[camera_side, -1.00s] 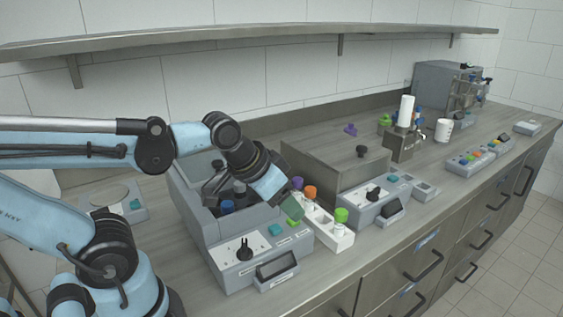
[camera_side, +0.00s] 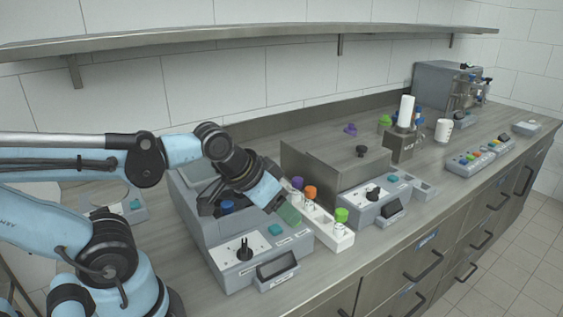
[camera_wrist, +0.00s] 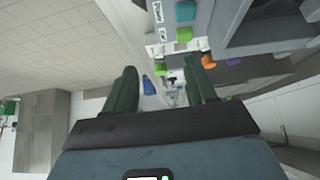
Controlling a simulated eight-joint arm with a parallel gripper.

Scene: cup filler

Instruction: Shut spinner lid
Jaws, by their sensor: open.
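The spinner (camera_side: 212,237) is a grey box at the centre left of the side view, with a black knob, a teal button and a small tilted screen on its front. Its lid (camera_side: 194,168) appears raised at the back, partly behind my arm. A blue-capped item (camera_side: 227,206) shows in the open well; the rest of the well is hidden by my wrist. My gripper (camera_side: 289,214) is above the spinner's right side, tilted down to the right, apart from the lid. In the wrist view my gripper (camera_wrist: 162,90) has its two green fingers spread with nothing held between them.
A white rack (camera_side: 340,240) with purple, orange and green caps stands close to my gripper's right. Beyond it is another grey device (camera_side: 365,208) and a metal partition (camera_side: 310,180). A shelf (camera_side: 250,38) runs along the wall above.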

